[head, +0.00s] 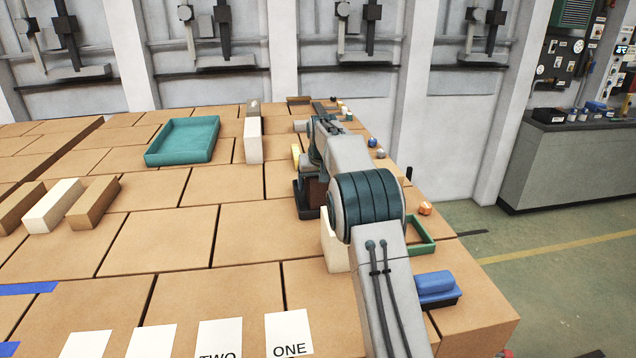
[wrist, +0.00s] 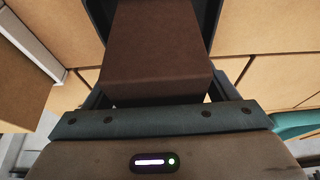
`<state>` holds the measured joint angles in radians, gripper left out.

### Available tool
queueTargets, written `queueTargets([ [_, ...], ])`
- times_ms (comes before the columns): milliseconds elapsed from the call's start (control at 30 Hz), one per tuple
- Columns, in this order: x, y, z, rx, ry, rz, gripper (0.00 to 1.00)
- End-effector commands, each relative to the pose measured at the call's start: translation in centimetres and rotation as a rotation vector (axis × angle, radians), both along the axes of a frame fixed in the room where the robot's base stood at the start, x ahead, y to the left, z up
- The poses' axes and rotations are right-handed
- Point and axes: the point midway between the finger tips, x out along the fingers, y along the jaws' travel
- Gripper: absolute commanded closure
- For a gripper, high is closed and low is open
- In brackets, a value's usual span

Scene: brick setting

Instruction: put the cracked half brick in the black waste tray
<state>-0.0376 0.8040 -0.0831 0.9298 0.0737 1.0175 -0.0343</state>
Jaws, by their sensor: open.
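A dark red-brown brick piece (wrist: 158,50) lies between the two dark fingers of my gripper (head: 310,198) in the wrist view. The fingers are open, one on each side of it. A little of the brick shows in the head view (head: 316,194), beneath my wrist. Its cracked end cannot be made out. Black surfaces show around it low in the head view, and I cannot tell tray from finger there. The black waste tray is not clearly seen, as my arm hides much of this spot.
A teal tray (head: 183,141) stands at the back. Cream blocks stand upright behind (head: 254,140) and close beside my arm (head: 334,243). Several bricks (head: 52,205) lie at left. A green frame (head: 421,235) and blue object (head: 436,284) are near the right edge. The middle is clear.

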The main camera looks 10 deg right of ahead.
Motion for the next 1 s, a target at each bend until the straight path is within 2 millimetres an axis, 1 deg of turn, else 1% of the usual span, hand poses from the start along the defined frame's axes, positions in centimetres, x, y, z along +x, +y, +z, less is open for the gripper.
queueTargets([
  [167, -0.3, 0.0, 1.1, 0.0, -0.004, 0.0, 0.2],
  [267, -1.0, 0.0, 2.7, 0.0, -0.006, 0.0, 0.2],
  [500, -3.0, 0.0, 7.6, 0.0, -0.005, 0.0, 0.2],
  [633, -3.8, 0.0, 9.6, 0.0, -0.003, 0.0, 0.2],
  [800, -4.4, 0.0, 11.1, 0.0, -0.002, 0.0, 0.2],
  [1000, -4.7, 0.0, 11.5, 0.0, -0.001, 0.0, 0.2],
])
